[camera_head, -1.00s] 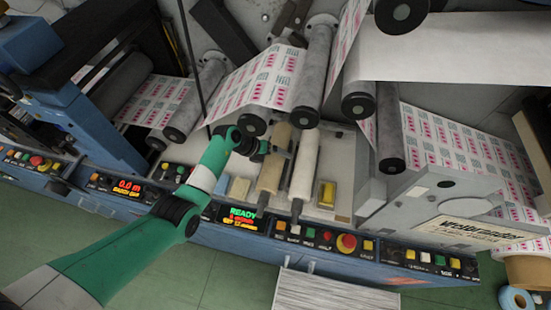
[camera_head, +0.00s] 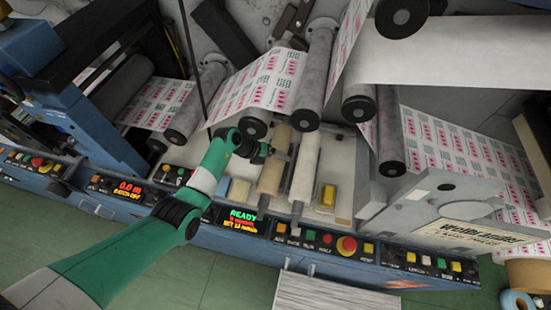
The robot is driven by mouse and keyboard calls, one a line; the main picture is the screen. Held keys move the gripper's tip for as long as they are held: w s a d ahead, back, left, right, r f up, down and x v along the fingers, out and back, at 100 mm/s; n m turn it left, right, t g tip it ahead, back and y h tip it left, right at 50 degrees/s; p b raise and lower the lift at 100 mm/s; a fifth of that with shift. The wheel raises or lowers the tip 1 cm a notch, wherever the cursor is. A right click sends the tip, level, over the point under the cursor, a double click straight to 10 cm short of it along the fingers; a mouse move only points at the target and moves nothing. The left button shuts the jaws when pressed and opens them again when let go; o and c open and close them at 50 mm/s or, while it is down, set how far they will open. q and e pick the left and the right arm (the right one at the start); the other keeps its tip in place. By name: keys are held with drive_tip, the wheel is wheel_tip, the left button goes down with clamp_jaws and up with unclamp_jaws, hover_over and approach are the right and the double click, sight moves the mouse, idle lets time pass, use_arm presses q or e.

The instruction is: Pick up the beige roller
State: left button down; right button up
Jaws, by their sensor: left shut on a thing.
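The beige roller (camera_head: 270,178) lies on the machine's shelf, its dark handle end pointing towards the control panel. My left gripper (camera_head: 277,153) is at the roller's upper part, shut on it. The fingers are small in the view and the grip is partly hidden. I cannot tell whether the roller is clear of the shelf. A white roller (camera_head: 305,168) lies just to its right, close beside it. My right gripper is not in view.
A yellow block (camera_head: 328,195) and a pale sponge-like block (camera_head: 239,190) lie on the shelf (camera_head: 343,172). Large grey rollers (camera_head: 315,70) with printed web (camera_head: 263,85) hang close above. The control panel (camera_head: 330,240) with a red button runs along the front.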

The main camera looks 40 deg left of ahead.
sight(262, 202)
use_arm(q)
drive_tip(key=shift+w+r+p, duration=0.1)
drive_tip(key=shift+r+p, duration=0.2)
drive_tip(key=shift+r, duration=0.4)
wheel_tip(262, 202, up, 3)
drive_tip(key=shift+f+p, duration=0.1)
drive_tip(key=shift+p, duration=0.65)
drive_tip(key=s+d+p, duration=0.2)
drive_tip(key=s+d, duration=0.1)
drive_tip(key=s, duration=0.1)
drive_tip(key=s+d+p, duration=0.1)
drive_tip(key=s+d, duration=0.1)
drive_tip(key=s, duration=0.3)
drive_tip(key=s+d+p, duration=0.2)
drive_tip(key=s+d, duration=0.1)
drive_tip(key=s, duration=0.2)
drive_tip(key=shift+s+d+f+p, duration=0.15)
drive_tip(key=shift+d+f+p, duration=0.1)
drive_tip(key=shift+d+p, duration=0.1)
drive_tip(key=shift+s+d, duration=0.3)
drive_tip(key=shift+s, duration=0.3)
